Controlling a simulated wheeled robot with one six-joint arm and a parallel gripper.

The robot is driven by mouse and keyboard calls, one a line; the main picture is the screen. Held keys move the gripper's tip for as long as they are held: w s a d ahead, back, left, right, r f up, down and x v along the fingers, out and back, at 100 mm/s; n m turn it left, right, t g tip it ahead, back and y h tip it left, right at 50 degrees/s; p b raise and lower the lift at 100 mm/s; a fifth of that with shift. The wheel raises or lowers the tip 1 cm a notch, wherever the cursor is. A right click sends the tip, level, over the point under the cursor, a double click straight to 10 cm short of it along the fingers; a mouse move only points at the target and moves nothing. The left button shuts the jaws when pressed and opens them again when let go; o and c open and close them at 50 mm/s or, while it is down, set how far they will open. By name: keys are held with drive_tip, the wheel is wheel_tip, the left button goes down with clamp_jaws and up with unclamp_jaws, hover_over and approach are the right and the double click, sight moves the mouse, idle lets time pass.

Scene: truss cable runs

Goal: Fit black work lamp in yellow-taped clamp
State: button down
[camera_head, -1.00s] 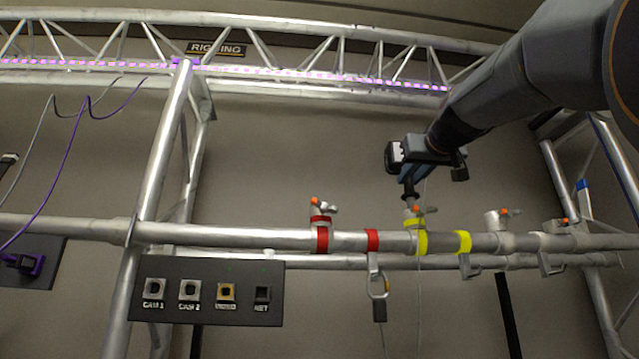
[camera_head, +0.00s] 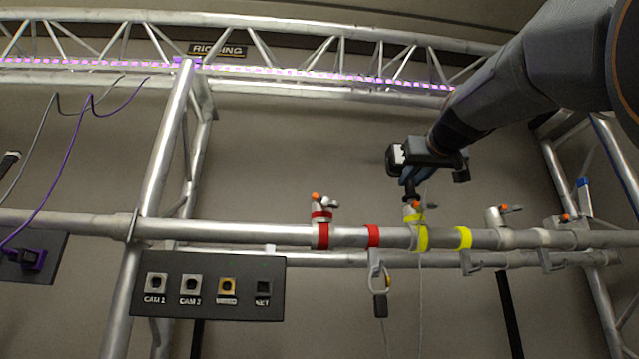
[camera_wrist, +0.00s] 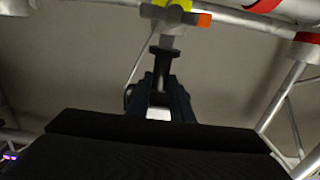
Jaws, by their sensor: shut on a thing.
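The black work lamp (camera_wrist: 164,66) is in my gripper (camera_head: 411,180); its dark stem and flange show beyond the fingers in the wrist view. In the head view a short dark part of the lamp (camera_head: 413,191) shows just above the yellow-taped clamp (camera_head: 413,215). That clamp has an orange-tipped handle and sits on the rail beside yellow tape. In the wrist view the stem lines up with the clamp's grey socket (camera_wrist: 168,38); I cannot tell whether it is inside. My gripper is shut on the lamp, and the fingers hide much of it.
A red-taped clamp (camera_head: 321,214) stands left on the same rail (camera_head: 275,233). Another orange-tipped clamp (camera_head: 497,217) stands right. A hook with a hanging black piece (camera_head: 380,304) is below the rail. A socket panel (camera_head: 208,287) hangs lower left. The space above the rail is mostly clear.

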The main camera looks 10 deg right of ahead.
drive_tip(key=shift+f+b, duration=1)
drive_tip(key=shift+b, duration=0.15)
idle(0.4)
drive_tip(key=c, duration=1.5)
unclamp_jaws()
drive_tip(key=shift+c, duration=0.2)
drive_tip(key=shift+o, duration=0.3)
drive_tip(key=shift+f, duration=0.1)
drive_tip(key=shift+s, duration=0.1)
drive_tip(key=s+b, duration=0.2)
drive_tip(key=s, duration=0.5)
drive_tip(key=shift+s+b, duration=0.35)
drive_tip(key=shift+b, duration=0.05)
